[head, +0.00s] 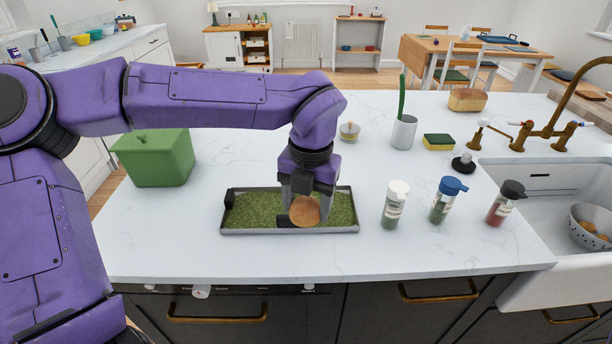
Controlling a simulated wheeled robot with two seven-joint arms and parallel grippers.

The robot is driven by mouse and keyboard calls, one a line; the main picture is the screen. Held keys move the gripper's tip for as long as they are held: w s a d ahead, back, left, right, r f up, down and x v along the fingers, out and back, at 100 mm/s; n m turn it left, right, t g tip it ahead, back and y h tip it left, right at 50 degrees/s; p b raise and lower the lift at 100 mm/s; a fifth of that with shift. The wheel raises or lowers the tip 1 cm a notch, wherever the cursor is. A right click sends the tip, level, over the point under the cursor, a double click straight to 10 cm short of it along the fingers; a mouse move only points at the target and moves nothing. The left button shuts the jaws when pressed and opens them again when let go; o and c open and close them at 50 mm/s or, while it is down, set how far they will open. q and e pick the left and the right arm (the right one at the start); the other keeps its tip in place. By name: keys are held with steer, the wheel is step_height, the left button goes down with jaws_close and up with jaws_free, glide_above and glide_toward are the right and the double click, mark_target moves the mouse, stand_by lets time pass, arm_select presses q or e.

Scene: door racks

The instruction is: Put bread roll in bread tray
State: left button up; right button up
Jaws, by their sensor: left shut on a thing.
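A round brown bread roll (305,211) is between the fingers of my left gripper (304,205), which is shut on it. The gripper points down over the tray, and its body hides the far side of the roll. The bread tray (290,231) is a dark, shallow rectangle with a green, grassy-looking inside, lying on the white counter. The roll is over the middle of the tray near its front rim. I cannot tell whether the roll touches the tray floor. My right gripper is not in view.
A green lidded box (154,160) stands left of the tray. Shaker jars with a white lid (394,205), a blue lid (447,200) and a black lid (505,203) stand to the right. The sink (545,220) is at right.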

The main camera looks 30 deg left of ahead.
arm_select(q)
steer(key=shift+w+r+n, duration=0.25)
steer(key=shift+r+n, duration=0.1)
steer(key=shift+n, duration=0.25)
steer(key=shift+w+a+p, duration=0.25)
steer(key=shift+a+p, duration=0.05)
steer(key=shift+a, duration=0.05)
steer(key=w+a+f+p, duration=0.1)
steer(key=w+a+f, duration=0.1)
steer(key=a+f, duration=0.1)
steer(key=w+a+f+p, duration=0.2)
steer(key=w+a+f, duration=0.1)
steer(key=w+a+f+p, duration=0.2)
steer(key=w+a+f, duration=0.1)
steer(key=shift+w+a+f, duration=0.25)
steer(key=shift+a, duration=0.05)
step_height(320, 180, down, 3)
steer(key=shift+r+p, duration=0.1)
steer(key=shift+p, duration=0.25)
steer(key=shift+f, duration=0.25)
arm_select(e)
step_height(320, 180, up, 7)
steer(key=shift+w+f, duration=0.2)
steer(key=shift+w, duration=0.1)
arm_select(q)
steer(key=shift+f, duration=0.1)
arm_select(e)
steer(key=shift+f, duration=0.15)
arm_select(q)
steer(key=o, duration=1)
